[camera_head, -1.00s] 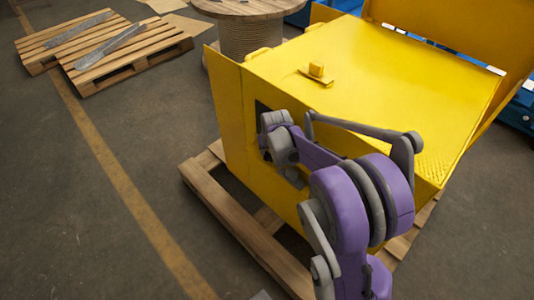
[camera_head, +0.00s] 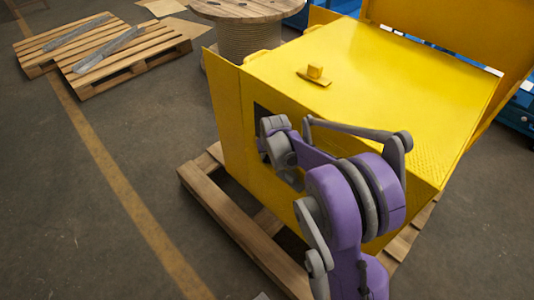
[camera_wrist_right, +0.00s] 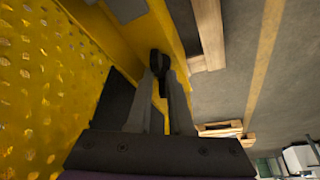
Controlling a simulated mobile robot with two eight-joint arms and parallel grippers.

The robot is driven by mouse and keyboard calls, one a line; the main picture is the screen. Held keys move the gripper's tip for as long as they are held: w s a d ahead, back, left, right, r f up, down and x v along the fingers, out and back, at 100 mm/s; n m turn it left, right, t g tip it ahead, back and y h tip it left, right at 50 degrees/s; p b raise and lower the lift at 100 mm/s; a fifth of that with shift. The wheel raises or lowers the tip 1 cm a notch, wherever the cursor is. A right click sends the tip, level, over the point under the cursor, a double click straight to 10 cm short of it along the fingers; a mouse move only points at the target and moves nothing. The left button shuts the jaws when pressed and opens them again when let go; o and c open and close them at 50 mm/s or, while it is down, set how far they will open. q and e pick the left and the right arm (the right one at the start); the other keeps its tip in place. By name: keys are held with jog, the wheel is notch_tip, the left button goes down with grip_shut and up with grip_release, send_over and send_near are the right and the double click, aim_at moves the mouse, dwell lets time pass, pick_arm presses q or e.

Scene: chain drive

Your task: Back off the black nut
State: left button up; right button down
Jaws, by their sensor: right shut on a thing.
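The black nut (camera_wrist_right: 154,60) is a small dark piece in the right wrist view, between the tips of my right gripper (camera_wrist_right: 160,72). The gripper's two grey fingers are shut on it, against the yellow housing's side. In the head view my purple and grey right arm reaches to the side of the yellow housing (camera_head: 350,75), at a dark opening (camera_head: 260,112). The fingertips and the nut are hidden there behind my wrist. My left gripper does not show.
The housing stands on a wooden pallet (camera_head: 232,222). A yellow latch piece (camera_head: 315,75) sits on its top. Another pallet (camera_head: 130,60) with grey metal bars and a cable spool (camera_head: 250,35) are behind. The floor at left is clear.

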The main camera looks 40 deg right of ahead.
jog(key=shift+n, duration=0.4)
jog(key=c, duration=1.1)
grip_release()
jog(key=shift+r, duration=0.1)
jog(key=p+v, duration=0.1)
jog(key=v, duration=0.4)
jog(key=p+v, duration=0.2)
jog(key=v, duration=0.3)
jog(key=shift+s+d+r, duration=0.15)
jog(key=shift+r, duration=0.15)
